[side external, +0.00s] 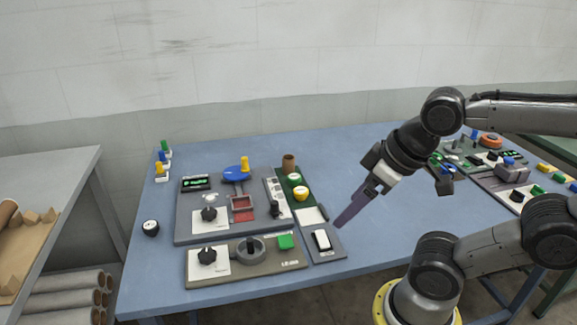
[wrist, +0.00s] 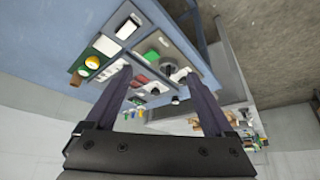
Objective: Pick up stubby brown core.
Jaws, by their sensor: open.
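The stubby brown core (side external: 289,163) stands upright at the far end of the green strip on the panel, behind a white-and-yellow knob. It also shows in the wrist view (wrist: 75,79), at the left edge of the panel. My gripper (side external: 342,219) hangs tilted above the table, to the right of the panel and nearer the camera than the core. Its two purple fingers are spread apart with nothing between them in the wrist view (wrist: 158,72). My gripper is well apart from the core.
The control panel (side external: 182,228) carries several knobs, a blue disc (side external: 236,173), a green button (side external: 285,242) and a white rocker switch (side external: 322,240). A second panel (side external: 506,182) sits at the right. Blue table (side external: 375,165) between them is clear. A side bench (side external: 45,165) stands left.

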